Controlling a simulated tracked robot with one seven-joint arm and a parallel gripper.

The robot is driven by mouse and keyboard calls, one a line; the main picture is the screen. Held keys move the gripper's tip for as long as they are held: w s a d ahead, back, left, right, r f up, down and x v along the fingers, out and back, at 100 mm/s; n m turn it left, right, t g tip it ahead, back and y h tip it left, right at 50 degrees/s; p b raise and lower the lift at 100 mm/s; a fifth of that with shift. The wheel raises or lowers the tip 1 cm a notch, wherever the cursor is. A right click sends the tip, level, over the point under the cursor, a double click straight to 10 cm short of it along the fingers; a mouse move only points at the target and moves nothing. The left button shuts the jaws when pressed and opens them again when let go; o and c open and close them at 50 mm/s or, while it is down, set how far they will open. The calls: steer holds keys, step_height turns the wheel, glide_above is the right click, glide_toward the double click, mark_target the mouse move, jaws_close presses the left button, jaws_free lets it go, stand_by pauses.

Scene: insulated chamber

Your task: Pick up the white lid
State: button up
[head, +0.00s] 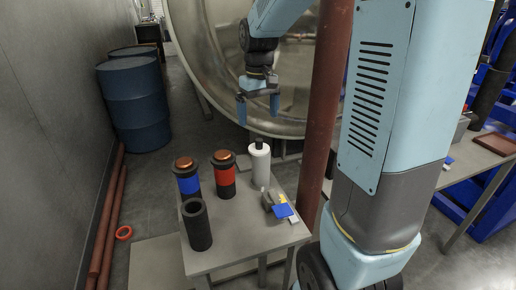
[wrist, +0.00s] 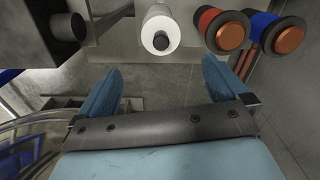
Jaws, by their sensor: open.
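A white cylinder (head: 260,166) with a dark knob on top stands upright at the back right of a small grey table. It is the only white lid-like thing that I see. It also shows from above in the wrist view (wrist: 158,18), at the top middle, with its dark knob facing up. My gripper (head: 258,108) hangs above the white cylinder, fingers pointing down, apart from it. In the wrist view my gripper (wrist: 161,68) has its two blue fingers spread, with only floor visible between them. The white cylinder lies beyond the fingertips there.
A red-banded cylinder (head: 223,172) and a blue-banded cylinder (head: 188,182), both copper-topped, stand left of the white one. A black hollow cylinder (head: 196,224) stands in front. A grey block with a blue piece (head: 282,211) lies at the right. A brown pole (head: 322,110) rises beside the table (head: 245,238).

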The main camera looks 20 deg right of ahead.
mark_target(260, 141)
step_height(260, 141, down, 4)
steer(key=shift+s+a+f, duration=0.1)
steer(key=shift+s+f, duration=0.1)
steer(key=shift+f, duration=1.15)
steer(key=shift+s+f, duration=0.2)
steer(key=shift+f, duration=1.1)
steer(key=shift+c, duration=0.3)
steer(key=c, duration=1.2)
step_height(260, 141, up, 9)
steer(key=shift+r, duration=0.1)
steer(key=shift+c, duration=0.9)
steer(key=f, duration=0.3)
steer(key=shift+s+f, duration=0.3)
steer(key=shift+f, duration=2.55)
